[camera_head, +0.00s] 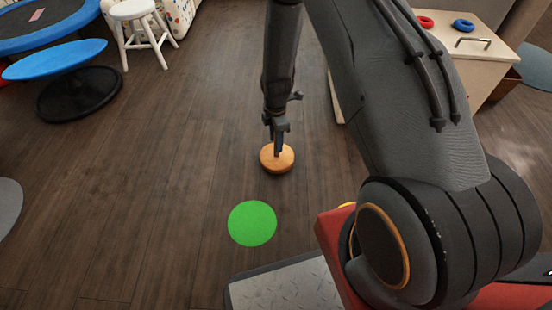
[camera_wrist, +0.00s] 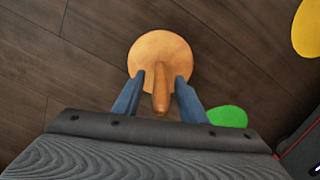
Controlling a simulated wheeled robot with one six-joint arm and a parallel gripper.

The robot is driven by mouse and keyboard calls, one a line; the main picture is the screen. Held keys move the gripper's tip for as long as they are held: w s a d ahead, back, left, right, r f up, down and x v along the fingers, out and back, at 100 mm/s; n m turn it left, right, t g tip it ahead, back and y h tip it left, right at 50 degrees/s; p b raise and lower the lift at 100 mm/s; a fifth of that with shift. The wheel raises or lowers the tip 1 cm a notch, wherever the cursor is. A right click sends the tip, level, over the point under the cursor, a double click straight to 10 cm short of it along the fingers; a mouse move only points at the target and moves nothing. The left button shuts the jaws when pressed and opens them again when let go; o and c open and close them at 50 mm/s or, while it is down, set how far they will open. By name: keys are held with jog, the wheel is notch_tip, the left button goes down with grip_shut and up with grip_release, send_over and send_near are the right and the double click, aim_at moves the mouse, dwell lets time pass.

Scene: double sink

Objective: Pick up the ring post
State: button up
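The ring post (camera_head: 268,162) is a light wooden disc with an upright peg, standing on the dark wood floor in the middle of the head view. In the wrist view its round base (camera_wrist: 150,55) lies beyond the fingertips and its peg (camera_wrist: 161,90) points toward the camera. My gripper (camera_head: 279,143) reaches down over it from above. In the wrist view my gripper (camera_wrist: 159,85) is open, with one blue-grey finger on each side of the peg and a gap on both sides. In the head view the gripper hides most of the peg.
A flat green disc (camera_head: 252,223) lies on the floor nearby. A yellow patch (camera_wrist: 308,28) shows in the wrist view. A light cabinet (camera_head: 480,70) bears a red ring (camera_head: 425,22) and a blue ring (camera_head: 463,25). A white stool (camera_head: 140,30) and blue round table (camera_head: 55,60) stand upper left.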

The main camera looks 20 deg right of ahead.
notch_tip(320, 180, down, 3)
jog(key=shift+r+b, duration=0.15)
jog(key=shift+b, duration=0.45)
jog(key=shift+r, duration=0.1)
grip_shut()
jog(key=shift+w, duration=0.1)
dwell(0.7)
